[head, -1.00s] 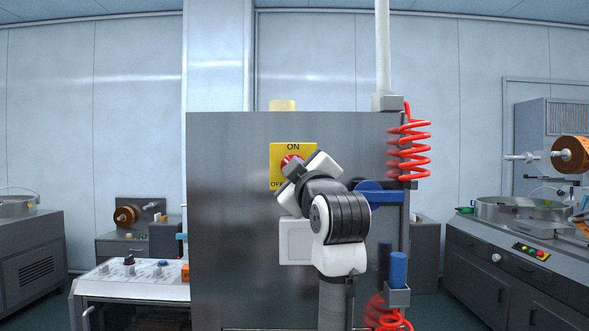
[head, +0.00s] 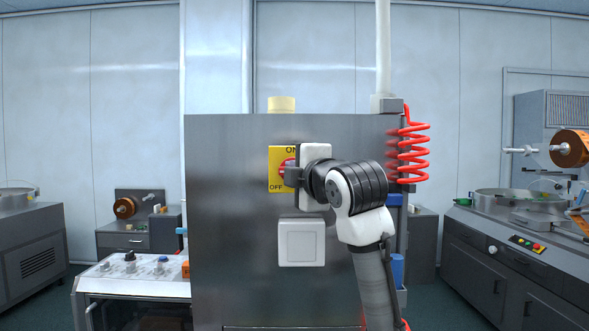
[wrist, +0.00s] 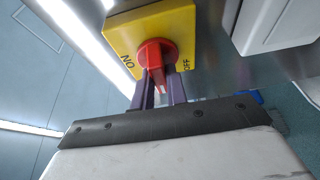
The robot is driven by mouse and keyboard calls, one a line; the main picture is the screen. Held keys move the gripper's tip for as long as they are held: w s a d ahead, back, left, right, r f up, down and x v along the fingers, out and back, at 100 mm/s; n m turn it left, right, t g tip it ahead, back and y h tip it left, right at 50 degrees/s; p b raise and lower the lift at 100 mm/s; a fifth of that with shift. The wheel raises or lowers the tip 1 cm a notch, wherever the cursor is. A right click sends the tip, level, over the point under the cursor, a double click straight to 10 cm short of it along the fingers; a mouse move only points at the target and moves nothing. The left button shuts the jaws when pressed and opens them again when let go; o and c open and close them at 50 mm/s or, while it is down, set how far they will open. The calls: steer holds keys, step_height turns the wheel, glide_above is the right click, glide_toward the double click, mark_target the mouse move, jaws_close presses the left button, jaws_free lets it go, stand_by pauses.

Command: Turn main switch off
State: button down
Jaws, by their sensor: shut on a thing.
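The main switch is a red rotary knob (head: 286,164) on a yellow plate (head: 276,153) marked ON at the top and OFF at the lower left, on the steel cabinet's face. In the wrist view, the red knob (wrist: 154,50) has a raised handle lying between the two fingers, on the yellow plate (wrist: 183,28). My gripper (wrist: 162,92) is shut on this handle. In the head view my gripper (head: 291,174) covers the right part of the plate and much of the knob, so the handle's exact angle is hard to tell there.
A white square panel (head: 301,242) is on the cabinet just below the switch. A red coiled hose (head: 409,155) hangs at the cabinet's right edge. The steel cabinet front (head: 225,230) is bare to the left. A control desk (head: 135,280) stands at the lower left.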

steer(key=shift+n, duration=0.3)
steer(key=c, duration=1.4)
jaws_free()
steer(key=shift+s, duration=0.1)
steer(key=b+v, duration=0.5)
steer(key=v, duration=0.8)
steer(key=shift+s, duration=0.3)
steer(key=shift+d, duration=0.1)
